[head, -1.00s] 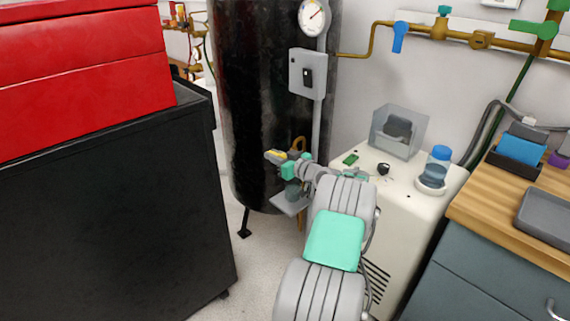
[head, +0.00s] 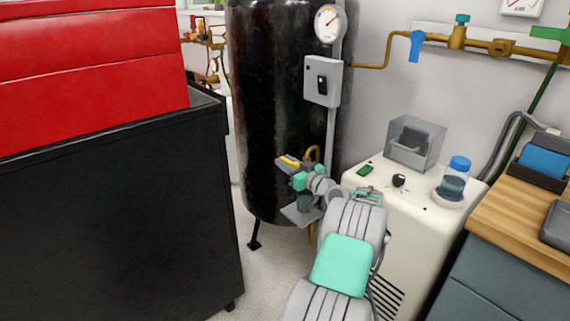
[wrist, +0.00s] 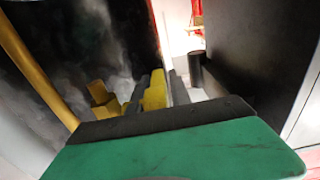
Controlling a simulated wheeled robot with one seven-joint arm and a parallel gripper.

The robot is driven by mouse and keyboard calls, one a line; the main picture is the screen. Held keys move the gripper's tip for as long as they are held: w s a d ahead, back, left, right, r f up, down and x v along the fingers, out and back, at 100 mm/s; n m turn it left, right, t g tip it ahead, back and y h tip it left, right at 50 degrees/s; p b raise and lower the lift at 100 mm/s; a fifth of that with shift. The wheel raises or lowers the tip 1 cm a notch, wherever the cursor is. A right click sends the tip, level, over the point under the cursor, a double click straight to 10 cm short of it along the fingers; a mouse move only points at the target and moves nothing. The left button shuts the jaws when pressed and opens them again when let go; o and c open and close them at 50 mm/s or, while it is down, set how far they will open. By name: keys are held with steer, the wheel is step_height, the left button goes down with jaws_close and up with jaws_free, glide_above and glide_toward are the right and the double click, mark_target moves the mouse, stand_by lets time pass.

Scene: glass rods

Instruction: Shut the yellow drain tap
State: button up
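The yellow drain tap handle (head: 290,161) is low on the front of the black tank. In the wrist view the yellow handle (wrist: 155,92) stands between my two dark grey fingers, close against both. My gripper (head: 289,164) is at the tap in the head view, closed down to about the handle's width. The brass-yellow tap body (wrist: 103,98) shows left of the fingers in the wrist view. The handle's lower part is hidden behind my fingers and palm.
A black cabinet (head: 110,215) with a red chest is at left. A white machine (head: 415,220) stands right of my arm. Floor (head: 262,270) is clear between them.

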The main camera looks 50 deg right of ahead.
steer(key=s+a+p, duration=0.1)
steer(key=s+p, duration=0.1)
steer(key=s, duration=0.5)
steer(key=shift+s, duration=0.4)
